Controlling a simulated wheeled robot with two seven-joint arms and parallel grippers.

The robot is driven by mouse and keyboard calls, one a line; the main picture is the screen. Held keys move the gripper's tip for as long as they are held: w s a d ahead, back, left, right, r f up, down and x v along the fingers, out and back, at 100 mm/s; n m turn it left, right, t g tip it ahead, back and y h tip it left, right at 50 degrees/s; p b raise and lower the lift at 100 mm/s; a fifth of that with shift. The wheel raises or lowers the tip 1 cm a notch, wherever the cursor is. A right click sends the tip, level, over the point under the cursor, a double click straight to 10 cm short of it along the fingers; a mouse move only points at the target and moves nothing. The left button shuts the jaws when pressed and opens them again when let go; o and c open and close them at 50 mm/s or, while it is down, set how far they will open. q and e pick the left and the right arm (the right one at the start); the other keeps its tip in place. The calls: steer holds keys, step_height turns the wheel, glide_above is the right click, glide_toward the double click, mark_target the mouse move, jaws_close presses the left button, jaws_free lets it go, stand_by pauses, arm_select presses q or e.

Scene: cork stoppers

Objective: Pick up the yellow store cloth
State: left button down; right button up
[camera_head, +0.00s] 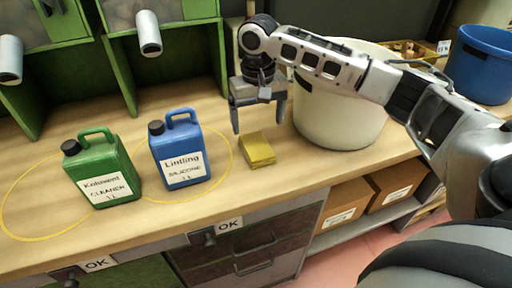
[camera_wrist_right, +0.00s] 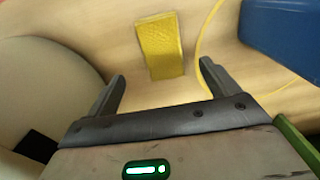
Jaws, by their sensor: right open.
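The yellow store cloth (camera_head: 257,149) lies folded on the wooden bench, between the blue bottle and the large cream bucket. It also shows in the right wrist view (camera_wrist_right: 160,48), beyond the fingertips and between their lines. My right gripper (camera_head: 259,117) is open and empty, with its fingers pointing down above the bench, just behind the cloth. Its two fingers show apart in the right wrist view (camera_wrist_right: 163,78). The gripper does not touch the cloth. My left gripper is not in view.
The blue bottle (camera_head: 181,158) and green bottle (camera_head: 104,174) stand left of the cloth, by yellow rings on the bench (camera_head: 225,188). The cream bucket (camera_head: 335,120) stands close to the right of the gripper. Green shelving (camera_head: 120,60) rises behind. A blue bucket (camera_head: 483,65) is far right.

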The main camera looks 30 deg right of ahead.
mark_target(257, 145)
steer(key=shift+a+f, duration=0.2)
steer(key=shift+f, duration=3.3)
steer(key=c, duration=1.1)
